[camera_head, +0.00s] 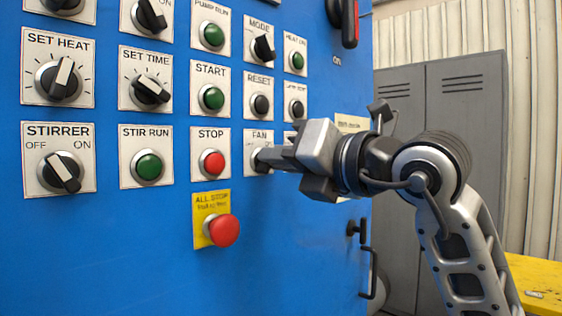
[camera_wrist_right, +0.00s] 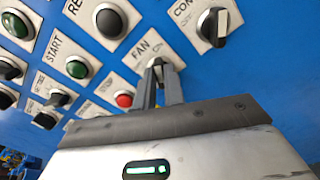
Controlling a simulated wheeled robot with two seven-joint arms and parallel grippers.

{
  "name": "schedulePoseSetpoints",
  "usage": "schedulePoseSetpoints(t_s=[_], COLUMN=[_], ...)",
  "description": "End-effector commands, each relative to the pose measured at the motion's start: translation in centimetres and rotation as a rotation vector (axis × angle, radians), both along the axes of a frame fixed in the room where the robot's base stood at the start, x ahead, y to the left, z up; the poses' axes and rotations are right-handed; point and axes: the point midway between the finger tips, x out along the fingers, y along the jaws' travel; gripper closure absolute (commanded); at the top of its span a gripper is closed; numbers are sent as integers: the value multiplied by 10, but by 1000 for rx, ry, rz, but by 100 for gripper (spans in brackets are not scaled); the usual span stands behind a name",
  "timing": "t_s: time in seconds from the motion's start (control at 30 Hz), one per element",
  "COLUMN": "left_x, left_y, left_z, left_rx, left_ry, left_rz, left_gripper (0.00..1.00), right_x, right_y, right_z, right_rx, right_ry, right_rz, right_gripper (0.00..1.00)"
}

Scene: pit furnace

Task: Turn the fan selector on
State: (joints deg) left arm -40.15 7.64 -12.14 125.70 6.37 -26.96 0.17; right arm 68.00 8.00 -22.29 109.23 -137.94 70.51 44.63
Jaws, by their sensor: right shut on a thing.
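The fan selector (camera_head: 257,162) is a dark knob on a white plate marked FAN, on the blue control panel right of the red STOP button. My right gripper (camera_head: 272,158) is shut on this knob and hides much of it in the head view. In the right wrist view the two fingers (camera_wrist_right: 159,88) reach onto the FAN plate (camera_wrist_right: 148,50), one on each side of the knob (camera_wrist_right: 156,63). The knob's exact pointing direction is mostly hidden by the fingers. My left gripper is in neither view.
A red mushroom button (camera_head: 224,230) on a yellow plate sits below STOP (camera_head: 211,163). The STIRRER selector (camera_head: 61,172) and other knobs and buttons fill the panel left and above. A dark door handle (camera_head: 369,260) is below right. Grey lockers (camera_head: 465,110) stand behind.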

Motion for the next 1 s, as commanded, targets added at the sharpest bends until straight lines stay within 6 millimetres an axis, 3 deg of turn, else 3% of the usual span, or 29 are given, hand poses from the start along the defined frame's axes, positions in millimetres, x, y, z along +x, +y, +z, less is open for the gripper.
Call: schedulePoseSetpoints(t_s=[0.43, 0.47, 0.5, 0.53, 1.0], left_x=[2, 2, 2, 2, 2], left_y=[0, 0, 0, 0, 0], left_z=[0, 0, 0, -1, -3], left_rx=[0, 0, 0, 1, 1], left_ry=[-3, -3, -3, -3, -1], left_rz=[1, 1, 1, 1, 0], left_gripper=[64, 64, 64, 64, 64], right_x=[0, 0, 0, 0, -3], right_y=[0, 0, 0, 0, -4], right_z=[-1, -1, -1, -1, -1], right_rx=[8, 8, 7, 7, 7], right_ry=[12, 12, 11, 11, 7], right_rz=[2, 2, 2, 2, 0], right_gripper=[100, 81, 70, 67, 67])
